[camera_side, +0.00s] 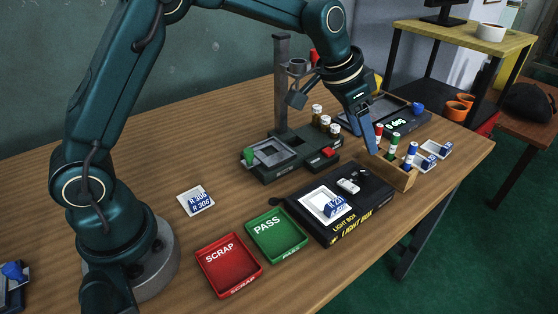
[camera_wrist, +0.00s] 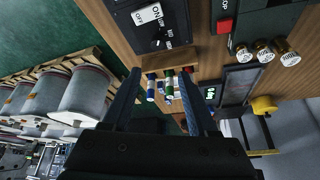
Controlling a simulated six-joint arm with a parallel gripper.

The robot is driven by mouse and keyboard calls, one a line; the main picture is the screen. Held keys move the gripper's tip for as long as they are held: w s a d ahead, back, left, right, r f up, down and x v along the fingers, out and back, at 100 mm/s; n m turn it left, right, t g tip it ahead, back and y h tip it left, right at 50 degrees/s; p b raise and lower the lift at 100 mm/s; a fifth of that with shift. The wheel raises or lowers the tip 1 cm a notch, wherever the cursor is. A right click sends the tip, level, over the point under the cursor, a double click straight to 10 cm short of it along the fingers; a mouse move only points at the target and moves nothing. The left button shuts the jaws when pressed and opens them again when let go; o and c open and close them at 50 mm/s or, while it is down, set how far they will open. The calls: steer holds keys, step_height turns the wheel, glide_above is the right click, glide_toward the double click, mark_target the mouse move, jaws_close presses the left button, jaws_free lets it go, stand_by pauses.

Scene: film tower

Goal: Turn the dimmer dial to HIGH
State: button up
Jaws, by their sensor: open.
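The black light box (camera_side: 360,222) stands near the table's front edge, with a white panel and a white switch (camera_side: 348,186) on top. In the wrist view its top corner (camera_wrist: 125,22) shows the ON/OFF switch (camera_wrist: 148,14). A small dark round part with white marks (camera_wrist: 166,34) beside that switch may be the dimmer dial; its setting is too small to read. My gripper (camera_side: 372,138) is open over the wooden marker rack (camera_side: 400,178), behind the light box. In the wrist view, the markers (camera_wrist: 169,84) appear between my open fingers (camera_wrist: 160,76). I cannot tell whether they touch.
Red SCRAP (camera_side: 230,266) and green PASS (camera_side: 277,235) trays lie left of the light box. A dark stand with a post (camera_side: 282,90) and several small canisters (camera_side: 325,122) are behind. Bare table lies left of the stand.

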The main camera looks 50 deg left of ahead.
mark_target(365, 171)
steer(key=shift+g, duration=0.5)
steer(key=x, duration=0.2)
steer(key=s+x, duration=0.1)
steer(key=x, duration=0.3)
steer(key=shift+f, duration=0.5)
steer(key=shift+w+d+f, duration=0.1)
steer(key=shift+w+f, duration=0.1)
steer(key=shift+f, duration=0.4)
jaws_close()
